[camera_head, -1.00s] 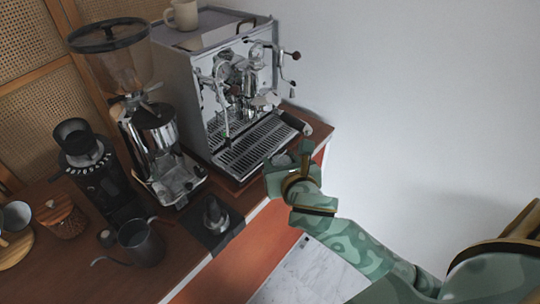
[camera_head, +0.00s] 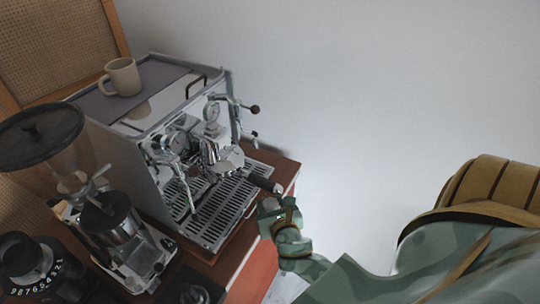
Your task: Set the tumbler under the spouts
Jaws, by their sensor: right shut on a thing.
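The espresso machine (camera_head: 140,165) stands on the cart with its front facing right. Its group head and portafilter (camera_head: 228,160) are over the slotted drip tray (camera_head: 212,222), with a dark handle (camera_head: 262,183) pointing toward my right gripper. The spouts under the portafilter are hard to make out. My right gripper (camera_head: 272,208) is shut at the cart's front edge, just outside the drip tray's right end. A small greyish, see-through piece between its fingers looks like the tumbler (camera_head: 270,203), mostly hidden by the fingers. My left gripper is not in view.
A beige mug (camera_head: 123,78) stands on top of the machine. The steam wand (camera_head: 187,190) hangs over the tray. The wall side is clear.

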